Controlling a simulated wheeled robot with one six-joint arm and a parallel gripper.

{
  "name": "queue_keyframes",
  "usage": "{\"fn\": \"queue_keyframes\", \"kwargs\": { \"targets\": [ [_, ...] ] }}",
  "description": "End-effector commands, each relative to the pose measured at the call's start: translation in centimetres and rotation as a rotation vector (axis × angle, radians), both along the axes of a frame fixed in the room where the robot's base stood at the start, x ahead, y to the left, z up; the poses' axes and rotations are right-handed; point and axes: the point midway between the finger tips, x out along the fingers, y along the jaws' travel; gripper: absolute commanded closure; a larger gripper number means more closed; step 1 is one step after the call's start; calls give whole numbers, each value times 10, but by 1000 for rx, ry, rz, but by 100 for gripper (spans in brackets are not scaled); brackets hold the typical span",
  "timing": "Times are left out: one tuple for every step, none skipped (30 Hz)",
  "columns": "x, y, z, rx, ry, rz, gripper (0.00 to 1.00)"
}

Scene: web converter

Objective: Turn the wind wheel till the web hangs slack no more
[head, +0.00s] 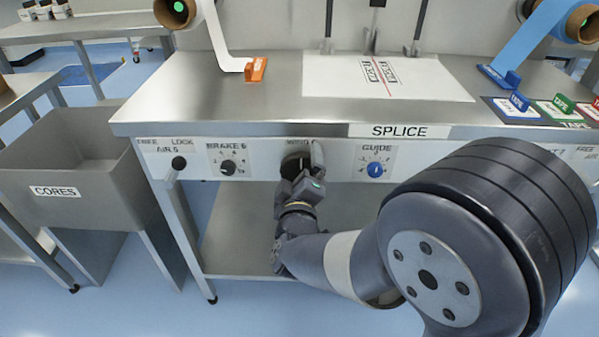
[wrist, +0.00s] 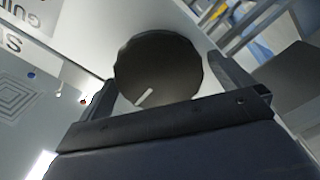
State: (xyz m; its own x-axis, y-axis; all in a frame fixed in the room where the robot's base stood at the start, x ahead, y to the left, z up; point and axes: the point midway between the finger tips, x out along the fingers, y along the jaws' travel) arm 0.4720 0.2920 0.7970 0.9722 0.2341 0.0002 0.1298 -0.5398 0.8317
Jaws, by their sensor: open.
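The wind wheel (head: 291,163) is a dark round knob on the front panel, under a partly hidden label; my arm covers much of it. In the wrist view the wheel (wrist: 160,60) shows a ribbed rim and a short white mark low on its face. My gripper (head: 303,168) is open at the panel. In the wrist view one finger of my gripper (wrist: 163,78) stands on each side of the wheel; contact cannot be told. The white web (head: 218,45) runs down from a roll at upper left and curves onto the table beside an orange clamp (head: 256,69).
The brake knob (head: 228,168) and a small black knob (head: 179,163) are left of the wheel, the blue guide knob (head: 376,169) right. A CORES bin (head: 100,170) stands at left. A white splice sheet (head: 430,80) and tape holders (head: 515,102) are on the table (head: 190,95).

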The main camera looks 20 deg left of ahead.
Motion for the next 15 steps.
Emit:
{"fn": "queue_keyframes", "kwargs": {
  "targets": [
    [0, 0, 0, 0, 0, 0, 0],
    [0, 0, 0, 0, 0, 0, 0],
    [0, 0, 0, 0, 0, 0, 0],
    [0, 0, 0, 0, 0, 0, 0],
    [0, 0, 0, 0, 0, 0, 2],
    [0, 0, 0, 0, 0, 0, 5],
    [0, 0, 0, 0, 0, 0, 7],
    [0, 0, 0, 0, 0, 0, 10],
    [0, 0, 0, 0, 0, 0, 13],
    [0, 0, 0, 0, 0, 0, 16],
    [0, 0, 0, 0, 0, 0, 18],
    [0, 0, 0, 0, 0, 0, 21],
    [0, 0, 0, 0, 0, 0, 24],
    [0, 0, 0, 0, 0, 0, 26],
    [0, 0, 0, 0, 0, 0, 29]
  ]
}}
